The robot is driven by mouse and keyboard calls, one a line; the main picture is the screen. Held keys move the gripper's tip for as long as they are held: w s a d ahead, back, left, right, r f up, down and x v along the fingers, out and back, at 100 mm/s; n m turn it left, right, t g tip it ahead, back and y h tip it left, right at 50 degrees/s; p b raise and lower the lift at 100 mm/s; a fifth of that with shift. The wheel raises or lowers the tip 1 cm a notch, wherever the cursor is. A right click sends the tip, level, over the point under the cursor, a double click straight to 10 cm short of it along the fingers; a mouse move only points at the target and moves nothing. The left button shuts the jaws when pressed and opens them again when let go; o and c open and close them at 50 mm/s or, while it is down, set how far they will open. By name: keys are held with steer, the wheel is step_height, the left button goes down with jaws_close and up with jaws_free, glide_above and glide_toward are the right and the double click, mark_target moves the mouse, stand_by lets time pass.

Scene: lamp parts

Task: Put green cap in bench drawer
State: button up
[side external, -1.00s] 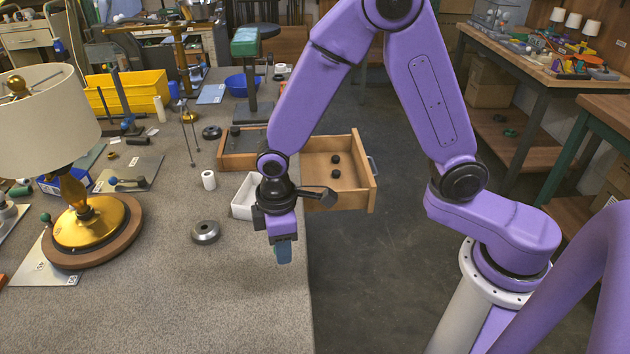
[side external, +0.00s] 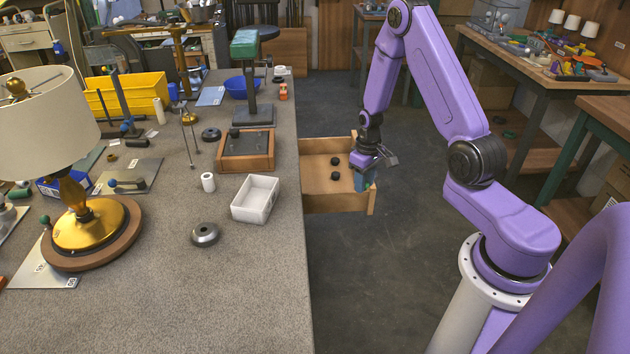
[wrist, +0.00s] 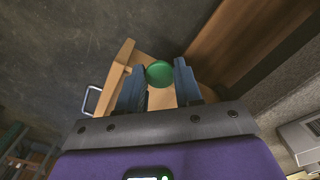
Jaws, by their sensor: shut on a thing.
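The green cap (wrist: 159,74) is a round green disc between the blue fingertips of my gripper (wrist: 157,77) in the wrist view. My gripper is shut on it. In the side view my gripper (side external: 364,182) is at the right, front end of the open bench drawer (side external: 322,202), over or close to its front panel. The cap is too small there to make out clearly. The wooden drawer sticks out from the bench edge, and its handle (wrist: 91,101) shows in the wrist view. I cannot tell exactly how high the cap is above the drawer floor.
Two black knobs (side external: 335,168) lie in the drawer. On the bench stand a white tray (side external: 255,198), a wooden box (side external: 246,150), a grey metal ring (side external: 205,234) and a gold lamp (side external: 92,222). Open floor lies right of the bench.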

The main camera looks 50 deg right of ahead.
steer(key=shift+s+d+f, duration=0.15)
steer(key=shift+s+d, duration=0.05)
steer(key=shift+d, duration=0.3)
steer(key=shift+w+d+f, duration=0.15)
steer(key=shift+w+d, duration=0.05)
steer(key=shift+d, duration=0.05)
steer(key=w+d+f, duration=0.1)
steer(key=w+f, duration=0.2)
steer(key=w, duration=0.1)
steer(key=w+d+f, duration=0.2)
steer(key=w+f, duration=0.1)
steer(key=w+d+f, duration=0.2)
steer(key=w+f, duration=0.1)
steer(key=w, duration=0.1)
steer(key=shift+w+d, duration=0.2)
steer(key=shift+w, duration=0.15)
steer(key=shift+w+d+f, duration=0.1)
steer(key=shift+w+f, duration=0.05)
steer(key=shift+f, duration=1.7)
steer(key=shift+f, duration=0.1)
steer(key=o, duration=1.1)
